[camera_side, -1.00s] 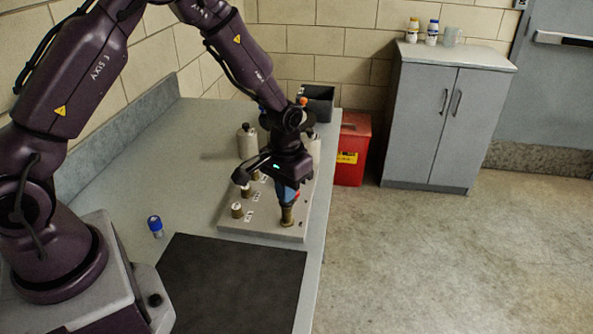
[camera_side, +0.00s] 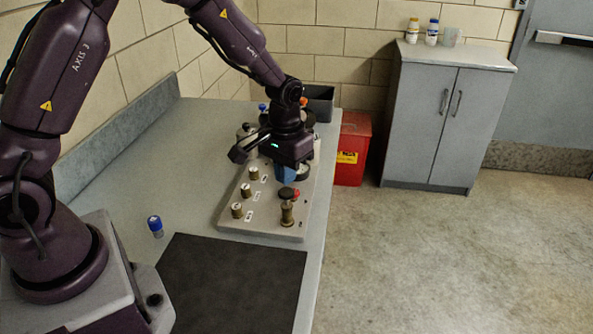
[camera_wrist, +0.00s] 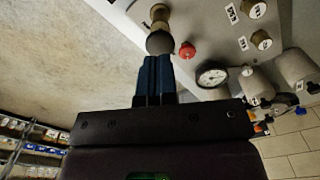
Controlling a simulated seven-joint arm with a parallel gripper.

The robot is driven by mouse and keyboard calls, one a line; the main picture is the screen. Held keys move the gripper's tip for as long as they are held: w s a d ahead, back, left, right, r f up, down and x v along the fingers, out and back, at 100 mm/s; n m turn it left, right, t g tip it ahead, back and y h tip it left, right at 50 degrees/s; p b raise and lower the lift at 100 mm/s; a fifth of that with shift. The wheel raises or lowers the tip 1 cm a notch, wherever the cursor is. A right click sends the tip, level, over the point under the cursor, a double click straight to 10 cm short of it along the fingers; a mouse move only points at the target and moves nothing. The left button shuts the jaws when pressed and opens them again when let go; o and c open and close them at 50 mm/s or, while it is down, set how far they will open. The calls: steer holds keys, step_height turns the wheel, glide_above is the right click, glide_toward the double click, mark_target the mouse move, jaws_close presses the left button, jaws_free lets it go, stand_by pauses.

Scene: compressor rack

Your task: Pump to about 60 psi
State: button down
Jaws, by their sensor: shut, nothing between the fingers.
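The pump (camera_side: 287,213) is a brass cylinder at the front right of the grey panel (camera_side: 262,229), with a dark round knob (camera_side: 287,193) on top. In the wrist view the knob (camera_wrist: 160,42) lies just beyond my fingertips. My gripper (camera_side: 287,176) has blue fingers, shut and empty, above and behind the knob; it also shows in the wrist view (camera_wrist: 157,60). A red button (camera_wrist: 187,50) sits beside the pump. A round white gauge (camera_wrist: 212,76) faces the wrist camera, but its reading is too small to tell. In the side view my gripper hides the gauge.
Several brass knobs with labels, one of them here (camera_side: 237,210), stand along the panel's left side. Grey canisters (camera_wrist: 255,85) stand behind the gauge. A red bin (camera_side: 352,150) stands beyond the table.

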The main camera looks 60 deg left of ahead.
steer(key=shift+r, duration=2.55)
steer(key=s+d+r+m+t, duration=0.2)
steer(key=s+r+t, duration=0.3)
steer(key=s+r, duration=1.1)
steer(key=shift+s+d+r+m+t, duration=0.15)
steer(key=shift+s+r+m+t, duration=0.25)
steer(key=shift+s, duration=1.7)
steer(key=shift+f, duration=0.1)
